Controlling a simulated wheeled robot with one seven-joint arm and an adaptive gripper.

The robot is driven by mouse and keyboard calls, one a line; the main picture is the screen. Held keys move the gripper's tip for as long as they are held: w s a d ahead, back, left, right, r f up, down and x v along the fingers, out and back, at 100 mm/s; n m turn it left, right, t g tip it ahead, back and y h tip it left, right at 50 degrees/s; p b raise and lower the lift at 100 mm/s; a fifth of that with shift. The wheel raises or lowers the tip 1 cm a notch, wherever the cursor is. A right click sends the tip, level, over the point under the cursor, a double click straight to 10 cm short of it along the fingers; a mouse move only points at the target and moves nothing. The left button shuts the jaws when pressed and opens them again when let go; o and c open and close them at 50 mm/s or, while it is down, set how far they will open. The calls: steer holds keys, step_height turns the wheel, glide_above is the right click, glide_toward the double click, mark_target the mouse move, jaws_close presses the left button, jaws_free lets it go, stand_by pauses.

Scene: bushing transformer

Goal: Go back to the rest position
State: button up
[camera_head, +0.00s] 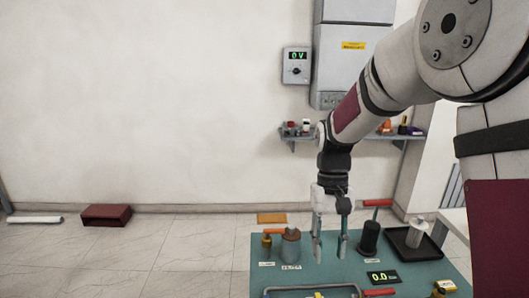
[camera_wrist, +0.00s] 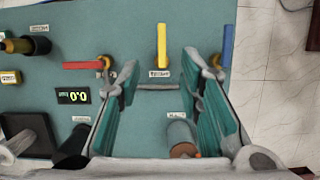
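My gripper (camera_head: 330,243) hangs pointing down over the teal work table (camera_head: 262,277) in the head view. Its two teal fingers stand apart with nothing held between them. In the wrist view the gripper (camera_wrist: 161,75) also shows open, with a wide gap over the mat. A grey cylinder with a copper-coloured end (camera_wrist: 180,135) shows low between the fingers in that view. In the head view a copper-and-grey cylinder (camera_head: 291,247) stands left of the fingers, and a black cylinder (camera_head: 369,238) stands to their right.
A black tray (camera_head: 398,247) with a pale cylinder lies at the table's right. A 0.0 display (camera_head: 382,277) sits near the front. Red (camera_wrist: 82,65), yellow (camera_wrist: 162,45) and blue (camera_wrist: 228,45) handles show in the wrist view. A wall shelf (camera_head: 300,138) and cabinet (camera_head: 345,65) stand behind.

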steer(key=s+d+r+t, duration=0.1)
steer(key=s+r+t, duration=0.3)
steer(key=s, duration=0.6)
steer(key=s+d+r+t, duration=0.2)
steer(key=s+r+t, duration=0.2)
steer(key=s+r, duration=0.5)
steer(key=shift+s+d+r+t, duration=0.25)
steer(key=shift+s+t, duration=0.05)
steer(key=shift+s, duration=0.1)
steer(key=shift+c, duration=0.5)
